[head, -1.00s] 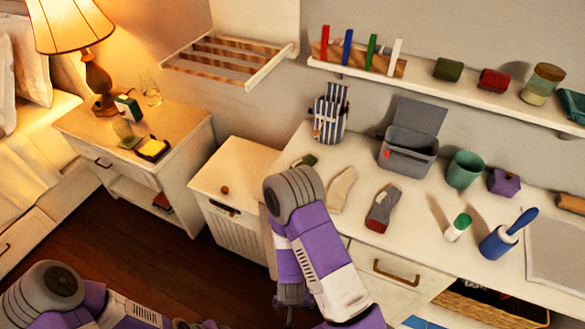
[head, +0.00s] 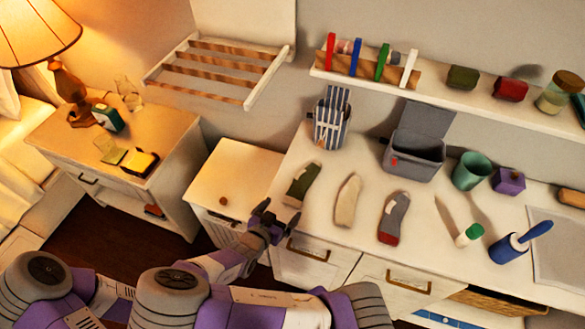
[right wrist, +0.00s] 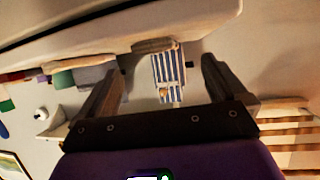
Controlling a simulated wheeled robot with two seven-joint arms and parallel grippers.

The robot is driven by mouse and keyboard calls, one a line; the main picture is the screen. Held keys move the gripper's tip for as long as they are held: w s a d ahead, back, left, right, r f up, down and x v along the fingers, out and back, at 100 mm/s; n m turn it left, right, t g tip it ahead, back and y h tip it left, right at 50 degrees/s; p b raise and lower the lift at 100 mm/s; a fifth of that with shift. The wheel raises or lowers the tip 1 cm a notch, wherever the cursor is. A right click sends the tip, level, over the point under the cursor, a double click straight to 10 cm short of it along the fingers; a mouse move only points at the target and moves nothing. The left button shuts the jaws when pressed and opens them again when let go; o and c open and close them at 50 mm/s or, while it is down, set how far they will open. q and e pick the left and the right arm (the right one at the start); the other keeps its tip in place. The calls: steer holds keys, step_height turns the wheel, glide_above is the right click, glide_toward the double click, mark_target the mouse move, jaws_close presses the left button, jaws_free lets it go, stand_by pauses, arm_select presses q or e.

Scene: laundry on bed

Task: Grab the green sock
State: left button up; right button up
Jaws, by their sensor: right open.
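The green sock (head: 301,184) lies flat on the white counter, near its left end, with a pale patch on it. My right gripper (head: 270,213) is open and empty, just in front of the counter's edge, to the lower left of the sock and apart from it. In the right wrist view the open fingers (right wrist: 165,88) frame a blue-and-white striped holder (right wrist: 168,72). A dull brownish shape (right wrist: 153,45) beside it may be the sock, but I cannot tell. My left gripper is not in view.
A beige sock (head: 347,200) and a grey-and-red sock (head: 393,218) lie to the right of the green one. The striped holder (head: 331,125) and a grey bin (head: 413,155) stand behind. A low white cabinet (head: 235,175) adjoins on the left. A shelf (head: 470,95) overhangs the back.

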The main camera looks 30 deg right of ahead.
mark_target(294, 196)
steer(key=shift+w+d+f, duration=0.15)
steer(key=shift+w+d, duration=0.1)
steer(key=shift+d, duration=0.1)
steer(key=b+x, duration=0.1)
steer(key=x, duration=0.2)
steer(key=b+x, duration=0.1)
steer(key=x, duration=0.1)
steer(key=shift+d+b, duration=0.4)
steer(key=shift+d, duration=0.15)
steer(key=shift+w+d, duration=0.1)
steer(key=shift+d, duration=0.1)
steer(key=shift+c, duration=0.2)
steer(key=c, duration=1)
steer(key=shift+c, duration=0.2)
